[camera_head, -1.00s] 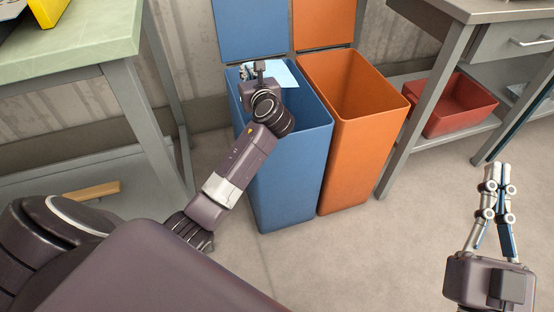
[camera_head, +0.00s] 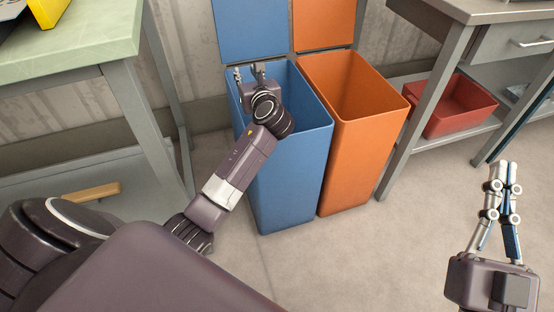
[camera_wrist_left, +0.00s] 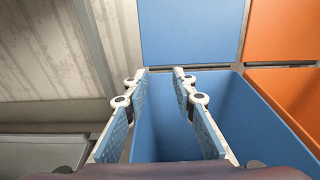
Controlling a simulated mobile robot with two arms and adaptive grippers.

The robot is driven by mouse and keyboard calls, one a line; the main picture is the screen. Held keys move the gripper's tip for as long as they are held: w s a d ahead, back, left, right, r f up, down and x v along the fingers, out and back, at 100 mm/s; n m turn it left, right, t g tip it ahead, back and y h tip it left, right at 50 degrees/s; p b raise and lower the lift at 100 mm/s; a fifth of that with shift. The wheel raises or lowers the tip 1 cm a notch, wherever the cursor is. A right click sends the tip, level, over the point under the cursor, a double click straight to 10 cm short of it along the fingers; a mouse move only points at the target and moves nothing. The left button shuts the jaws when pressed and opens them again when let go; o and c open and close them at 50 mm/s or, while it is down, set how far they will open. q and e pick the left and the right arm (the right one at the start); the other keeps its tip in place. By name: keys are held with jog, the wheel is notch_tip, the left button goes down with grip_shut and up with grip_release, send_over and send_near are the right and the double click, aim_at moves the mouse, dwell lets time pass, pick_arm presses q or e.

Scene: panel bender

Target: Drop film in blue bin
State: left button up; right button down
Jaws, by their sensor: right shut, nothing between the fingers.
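The blue bin (camera_head: 290,185) stands on the floor with its lid (camera_head: 250,30) raised against the wall. My left gripper (camera_head: 249,72) is over the back of the bin's opening, with its fingers spread apart. The left wrist view shows the open left gripper (camera_wrist_left: 160,75) empty, with the inside of the blue bin (camera_wrist_left: 240,120) below and between the fingers. The film is not visible in either current view; the bin's bottom is out of sight. My right gripper (camera_head: 503,167) is shut and empty over the floor at the right.
An orange bin (camera_head: 365,140) stands open right beside the blue bin. A green-topped table (camera_head: 80,45) is at the left. A grey workbench (camera_head: 455,12) with a red tray (camera_head: 455,105) on its lower shelf is at the right. The front floor is clear.

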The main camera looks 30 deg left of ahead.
pick_arm(q)
jog(key=v, duration=1.2)
